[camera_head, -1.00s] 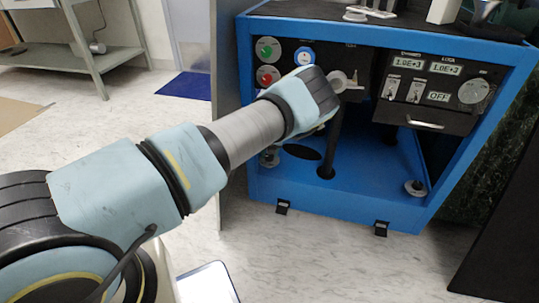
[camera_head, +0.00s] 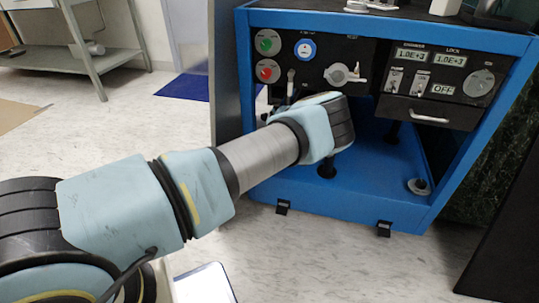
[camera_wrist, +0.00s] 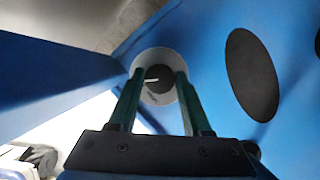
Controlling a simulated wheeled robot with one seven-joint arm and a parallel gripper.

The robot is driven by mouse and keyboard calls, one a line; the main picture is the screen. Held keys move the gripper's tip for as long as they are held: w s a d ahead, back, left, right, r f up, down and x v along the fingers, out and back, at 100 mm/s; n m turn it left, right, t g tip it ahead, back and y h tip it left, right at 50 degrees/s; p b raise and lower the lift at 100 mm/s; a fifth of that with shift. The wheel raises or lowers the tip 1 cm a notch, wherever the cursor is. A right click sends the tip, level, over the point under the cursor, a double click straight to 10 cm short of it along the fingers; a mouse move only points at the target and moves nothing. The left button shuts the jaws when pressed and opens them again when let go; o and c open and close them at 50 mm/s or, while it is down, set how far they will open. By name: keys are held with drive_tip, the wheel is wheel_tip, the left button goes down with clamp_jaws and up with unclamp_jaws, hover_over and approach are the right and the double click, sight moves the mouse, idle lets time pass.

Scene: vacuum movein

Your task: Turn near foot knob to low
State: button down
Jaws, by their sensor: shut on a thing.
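The near foot knob (camera_wrist: 153,58), a round pale disc with a dark centre and a light mark, sits on the blue frame in the wrist view. My gripper (camera_wrist: 159,74) has its two green fingers on either side of this knob, shut on it. In the head view my arm's wrist covers the left front of the blue cart's lower shelf, so the gripped knob and my fingertips are hidden there. The knob's low mark cannot be read.
The blue cart (camera_head: 345,207) has another foot knob (camera_head: 419,186) at its front right. Its upper panel carries a green button (camera_head: 268,41), a red button (camera_head: 267,70) and a grey dial (camera_head: 342,75). A dark round hole (camera_wrist: 252,75) lies right of the gripped knob.

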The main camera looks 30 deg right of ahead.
drive_tip(key=c, duration=0.6)
unclamp_jaws()
drive_tip(key=shift+s+r, duration=0.15)
drive_tip(key=shift+r, duration=0.15)
drive_tip(key=p+v, duration=0.1)
drive_tip(key=v, duration=0.2)
drive_tip(key=s+p, duration=0.1)
drive_tip(key=s, duration=0.6)
drive_tip(key=s+p, duration=0.1)
drive_tip(key=s, duration=0.3)
drive_tip(key=shift+s+d+f+p, duration=0.15)
drive_tip(key=shift+s+f+p, duration=0.15)
drive_tip(key=shift+s+f, duration=0.05)
